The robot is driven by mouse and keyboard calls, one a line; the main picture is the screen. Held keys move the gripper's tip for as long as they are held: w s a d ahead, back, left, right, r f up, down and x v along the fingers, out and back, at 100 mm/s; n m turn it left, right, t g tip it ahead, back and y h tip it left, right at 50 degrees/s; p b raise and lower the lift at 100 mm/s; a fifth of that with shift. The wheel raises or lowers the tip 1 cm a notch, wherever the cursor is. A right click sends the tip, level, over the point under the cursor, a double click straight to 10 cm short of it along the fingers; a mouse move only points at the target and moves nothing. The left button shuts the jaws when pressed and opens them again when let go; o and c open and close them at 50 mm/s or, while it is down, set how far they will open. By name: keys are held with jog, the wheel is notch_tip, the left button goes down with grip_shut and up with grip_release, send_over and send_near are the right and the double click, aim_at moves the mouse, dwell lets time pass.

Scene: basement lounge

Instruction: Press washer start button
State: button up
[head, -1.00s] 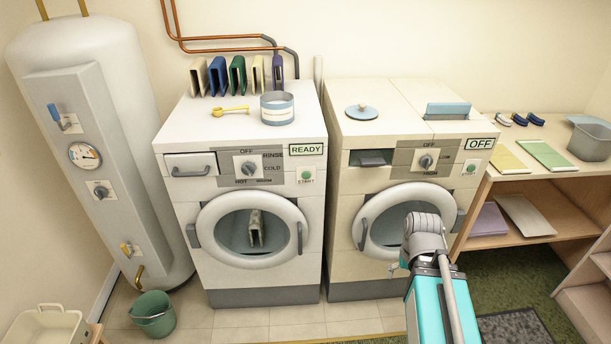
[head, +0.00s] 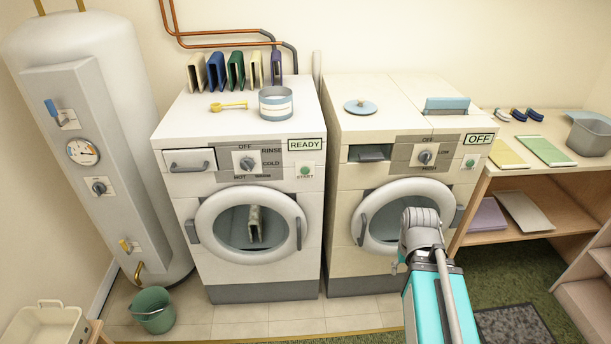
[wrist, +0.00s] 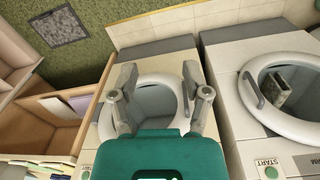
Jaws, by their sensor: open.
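The left machine, the washer (head: 185,278), has a dial (head: 247,164) marked hot, warm, cold and rinse, and a display (head: 305,145) reading READY. Its green start button (head: 306,170) is on the right of the panel, above a START label. The washer's round door is closed, with a pale folded item behind the glass. My gripper (wrist: 159,72) is open and empty, in front of the right machine's door, lower and to the right of the button. In the head view my arm mostly hides it.
The right machine (head: 340,200) has a display (head: 481,139) reading OFF and its own green button (head: 470,163). A tin (head: 276,107) and yellow scoop (head: 229,106) sit on the washer. A green bucket (head: 153,310) stands on the floor at left. Shelves (head: 520,228) stand at right.

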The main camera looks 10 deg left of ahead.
jog(key=w, duration=0.1)
jog(key=w+f+n+t+h+b, duration=0.1)
jog(key=w+n, duration=0.1)
jog(key=shift+w+d+f+t+b, duration=0.2)
jog(key=shift+f+t+b, duration=0.1)
jog(key=shift+b, duration=0.1)
grip_shut()
jog(key=w+a+r+n+t+h+b, duration=0.1)
jog(key=w+a+n+t+h+b, duration=0.2)
jog(key=w+n, duration=0.35)
jog(key=w+a+n+t+h+b, duration=0.1)
jog(key=w+a+n+t+b, duration=0.1)
jog(key=w+n+t+b, duration=0.35)
jog(key=w+a+n+t+y+b, duration=0.1)
jog(key=a+n+t+y+b, duration=0.1)
jog(key=a+n, duration=0.6)
jog(key=w+a+r+n+t+y+b, duration=0.1)
jog(key=a+n+y, duration=0.3)
jog(key=a+n, duration=0.4)
jog(key=w+a+r+n+t+y+b, duration=0.1)
jog(key=w+a+n+t+y+b, duration=0.2)
jog(key=a+n, duration=0.5)
jog(key=shift+a+r+t+y, duration=0.15)
jog(key=shift+r+t+y, duration=0.1)
jog(key=shift+t+y, duration=0.25)
